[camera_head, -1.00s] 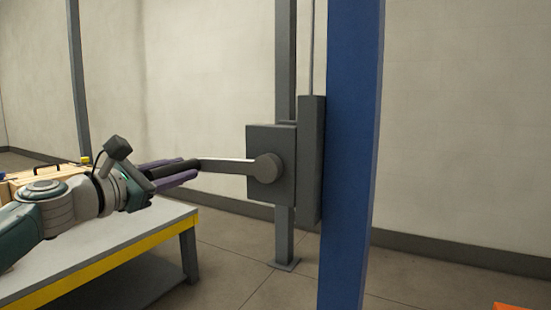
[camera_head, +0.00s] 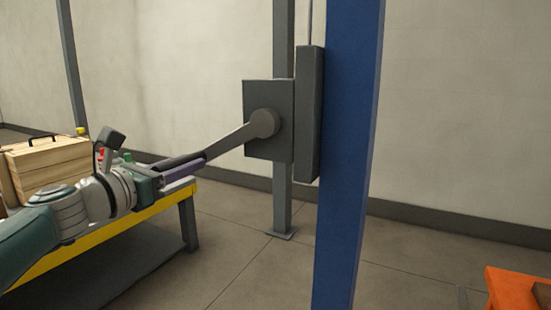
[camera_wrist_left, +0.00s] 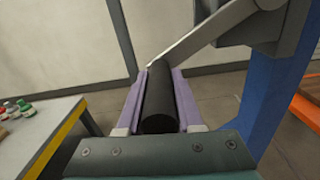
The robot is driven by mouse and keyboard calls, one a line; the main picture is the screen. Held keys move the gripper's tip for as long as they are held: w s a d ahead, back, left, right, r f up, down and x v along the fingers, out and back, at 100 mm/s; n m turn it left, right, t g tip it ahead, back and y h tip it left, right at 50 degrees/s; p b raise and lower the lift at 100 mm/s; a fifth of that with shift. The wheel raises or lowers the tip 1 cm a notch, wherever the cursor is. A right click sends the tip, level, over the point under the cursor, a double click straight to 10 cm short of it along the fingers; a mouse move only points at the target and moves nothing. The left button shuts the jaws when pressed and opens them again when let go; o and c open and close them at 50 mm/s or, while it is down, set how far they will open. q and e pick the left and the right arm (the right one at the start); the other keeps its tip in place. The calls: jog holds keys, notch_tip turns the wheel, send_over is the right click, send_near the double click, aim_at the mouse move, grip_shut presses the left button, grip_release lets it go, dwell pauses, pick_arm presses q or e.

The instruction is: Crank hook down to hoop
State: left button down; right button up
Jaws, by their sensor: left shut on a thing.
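The crank is a grey arm (camera_head: 232,139) on a round hub (camera_head: 263,123) at the front of a dark winch box (camera_head: 282,148). The arm slopes down and left from the hub to a black handle. My left gripper (camera_head: 186,164) is shut on this handle, its purple fingers along both sides. In the left wrist view the black handle (camera_wrist_left: 160,100) lies between the purple fingers, with the crank arm (camera_wrist_left: 205,32) running up and right. The hook and the hoop do not show in either view. My right gripper is not in view.
A blue post (camera_head: 350,150) stands right of the winch, beside a dark vertical housing (camera_head: 309,115). A yellow-edged table (camera_head: 150,217) with a wooden crate (camera_head: 50,165) is at left. An orange object (camera_head: 510,290) is at lower right. Floor between is clear.

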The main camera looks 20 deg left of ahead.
pick_arm(q)
jog(key=shift+f, duration=0.1)
jog(key=c, duration=0.6)
grip_release()
jog(key=shift+s, duration=0.2)
jog(key=shift+s+a+p, duration=0.15)
jog(key=shift+s+p, duration=0.55)
jog(key=shift+s, duration=1.7)
jog(key=shift+s+a+p, duration=0.15)
jog(key=shift+s+p, duration=0.55)
jog(key=shift+s, duration=1.65)
